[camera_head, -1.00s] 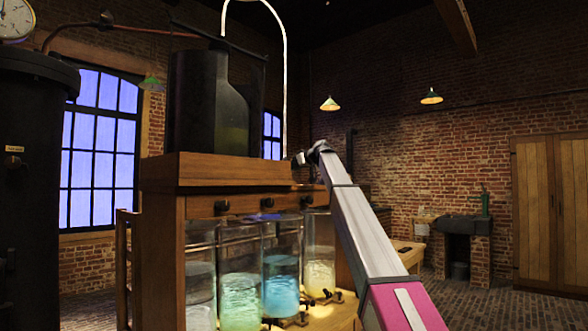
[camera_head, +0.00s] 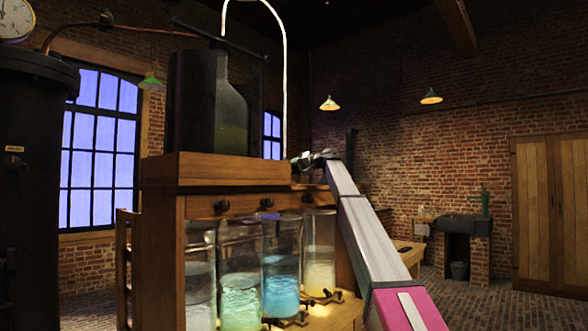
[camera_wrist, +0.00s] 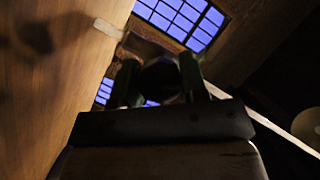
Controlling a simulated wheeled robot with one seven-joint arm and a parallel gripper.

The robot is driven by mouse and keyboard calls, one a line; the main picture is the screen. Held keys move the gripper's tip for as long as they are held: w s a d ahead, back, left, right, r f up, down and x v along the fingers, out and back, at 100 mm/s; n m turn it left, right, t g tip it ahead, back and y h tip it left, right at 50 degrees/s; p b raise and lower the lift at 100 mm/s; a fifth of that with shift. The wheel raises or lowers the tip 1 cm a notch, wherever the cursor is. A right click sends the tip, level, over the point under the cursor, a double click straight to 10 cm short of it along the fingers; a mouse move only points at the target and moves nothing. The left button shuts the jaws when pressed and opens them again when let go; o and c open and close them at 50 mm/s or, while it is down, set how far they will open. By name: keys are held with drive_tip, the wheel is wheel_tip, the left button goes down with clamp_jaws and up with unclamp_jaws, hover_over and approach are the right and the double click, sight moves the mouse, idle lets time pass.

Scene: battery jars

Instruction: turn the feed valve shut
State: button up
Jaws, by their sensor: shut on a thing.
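My gripper (camera_wrist: 158,80) shows its two dark fingers in the wrist view, closed on a dark rounded thing between them. I take this to be the handle of the feed valve (camera_wrist: 160,78), but it is in deep shadow and its turn angle cannot be read. In the head view my gripper (camera_head: 301,161) is at the right end of the wooden stand's upper part (camera_head: 230,172). There the valve is too small and dark to tell from the fingers.
A large dark bottle (camera_head: 230,120) stands on top of the stand. Several glass jars with coloured liquid, including a blue one (camera_head: 281,285), stand below. Dark knobs (camera_head: 222,206) stick out from the stand's front. A black boiler-like cylinder (camera_head: 35,190) is at the left.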

drive_tip(key=m+y, duration=0.2)
drive_tip(key=m, duration=0.3)
drive_tip(key=shift+m, duration=0.3)
idle(0.4)
drive_tip(key=o, duration=0.9)
drive_tip(key=v, duration=1)
drive_tip(key=shift+d+f, duration=0.3)
drive_tip(key=shift+d, duration=0.1)
drive_tip(key=shift+s+d, duration=0.1)
drive_tip(key=shift+s, duration=0.05)
